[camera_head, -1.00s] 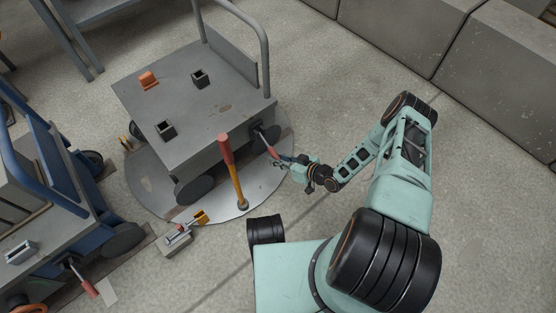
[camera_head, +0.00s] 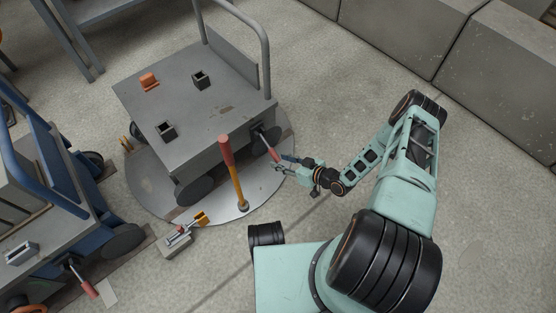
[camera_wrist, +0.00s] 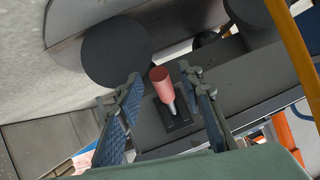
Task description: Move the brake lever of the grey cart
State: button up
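The grey cart (camera_head: 190,112) stands on a round metal plate (camera_head: 148,190). Its brake lever (camera_head: 269,147), with a red grip on a grey rod, slants out of the cart's right-hand side near a dark wheel. In the wrist view the lever's red grip (camera_wrist: 160,80) points toward me above a dark slotted plate (camera_wrist: 172,114). My gripper (camera_head: 282,163) is open just beside the lever's end. In the wrist view one blue-padded finger of my gripper (camera_wrist: 162,82) shows on each side of the grip, with gaps between. Whether the fingertips reach past the grip is unclear.
An upright yellow post with a red top (camera_head: 236,175) stands close in front of the cart. A toggle clamp (camera_head: 183,232) sits at the plate's edge. A blue cart (camera_head: 50,160) with another red-gripped lever stands at left. Floor at right is clear up to concrete blocks (camera_head: 490,80).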

jog(key=v, duration=0.9)
jog(key=shift+s+d, duration=0.15)
jog(key=shift+d, duration=0.05)
